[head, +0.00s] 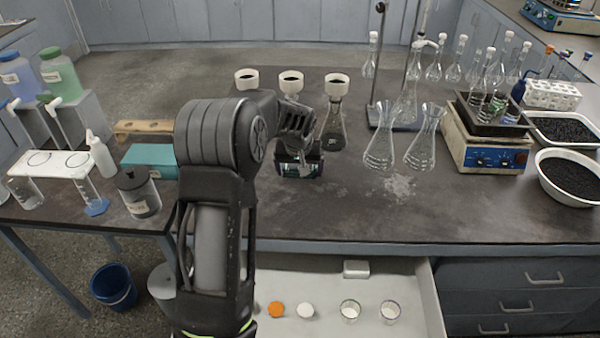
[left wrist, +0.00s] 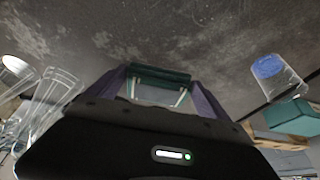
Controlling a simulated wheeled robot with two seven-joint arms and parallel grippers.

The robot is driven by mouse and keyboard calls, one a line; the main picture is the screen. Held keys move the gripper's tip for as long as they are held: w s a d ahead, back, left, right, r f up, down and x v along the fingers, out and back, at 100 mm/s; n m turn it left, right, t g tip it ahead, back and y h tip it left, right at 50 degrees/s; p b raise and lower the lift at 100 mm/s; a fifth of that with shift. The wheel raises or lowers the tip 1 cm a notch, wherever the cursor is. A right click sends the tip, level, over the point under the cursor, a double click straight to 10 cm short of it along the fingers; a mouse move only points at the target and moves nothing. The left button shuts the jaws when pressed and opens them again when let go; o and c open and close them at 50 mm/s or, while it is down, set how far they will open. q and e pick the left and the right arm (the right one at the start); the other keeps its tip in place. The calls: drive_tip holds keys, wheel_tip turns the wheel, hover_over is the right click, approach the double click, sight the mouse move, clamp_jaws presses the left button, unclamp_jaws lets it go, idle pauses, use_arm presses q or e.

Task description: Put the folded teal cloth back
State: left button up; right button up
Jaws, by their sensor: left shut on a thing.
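The folded teal cloth (left wrist: 160,76) is between the fingertips of my left gripper (head: 298,168), seen as a dark teal band in the left wrist view. The gripper is shut on it and points down over the middle of the dark bench. In the head view the gripper hides most of the cloth; I cannot tell whether it touches the bench. My right gripper is in neither view.
A teal block (head: 150,160) lies left of my arm, near a dark labelled jar (head: 138,192). Flasks with white funnels (head: 335,86) stand behind the gripper. Two empty conical flasks (head: 423,138) stand to its right. An open drawer (head: 340,270) is below the bench front.

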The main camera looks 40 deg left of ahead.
use_arm(q)
drive_tip(key=shift+r, duration=0.35)
